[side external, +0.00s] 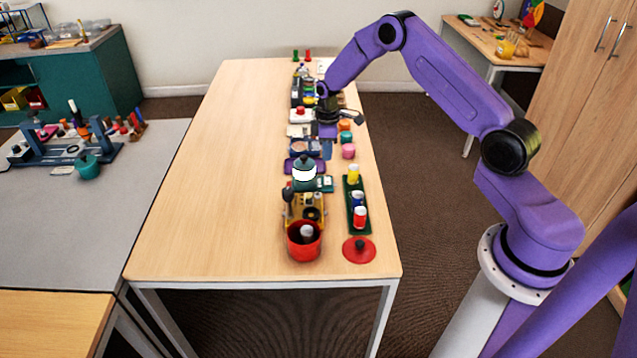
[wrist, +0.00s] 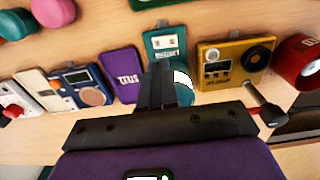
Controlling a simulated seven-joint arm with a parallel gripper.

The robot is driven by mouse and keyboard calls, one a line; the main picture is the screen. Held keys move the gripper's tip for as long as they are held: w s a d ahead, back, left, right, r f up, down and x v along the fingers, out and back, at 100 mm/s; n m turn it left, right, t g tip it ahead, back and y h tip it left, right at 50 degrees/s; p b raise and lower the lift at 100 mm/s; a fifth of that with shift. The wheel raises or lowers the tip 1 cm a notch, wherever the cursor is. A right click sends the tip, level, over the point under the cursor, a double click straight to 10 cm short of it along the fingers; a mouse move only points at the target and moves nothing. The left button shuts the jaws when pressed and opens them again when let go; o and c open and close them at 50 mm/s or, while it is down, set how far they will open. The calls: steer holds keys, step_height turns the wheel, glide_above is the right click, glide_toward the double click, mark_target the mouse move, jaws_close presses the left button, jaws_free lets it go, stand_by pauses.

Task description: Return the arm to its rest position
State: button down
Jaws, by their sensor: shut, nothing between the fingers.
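My purple arm reaches in from the right in the side external view. My gripper (side external: 327,152) hangs over the right part of the wooden table (side external: 210,170), above the row of objects. In the wrist view my gripper (wrist: 157,70) has its dark fingers together, with nothing held. Beyond the fingers lie a purple plate (wrist: 121,77), a teal plate (wrist: 165,42) and a yellow device (wrist: 232,60) with a round black dial. Part of a teal and white round object (wrist: 183,88) shows just behind the fingers.
A red pot (side external: 304,243) and a red lid (side external: 359,250) sit near the table's front edge. A green tray (side external: 357,224) holds yellow, blue and red jars. Several small devices line the table behind. The table's left half is clear.

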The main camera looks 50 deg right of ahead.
steer(key=s+a+r+n, duration=0.2)
steer(key=s+a+r, duration=1.3)
steer(key=a, duration=0.4)
steer(key=s+d+r, duration=0.1)
steer(key=s+r, duration=0.2)
steer(key=s, duration=0.9)
steer(key=s+d+r+n, duration=0.1)
steer(key=s+r, duration=0.2)
steer(key=s, duration=1)
steer(key=shift+s+r+n, duration=0.15)
steer(key=shift+r+n, duration=0.15)
steer(key=shift+r, duration=0.05)
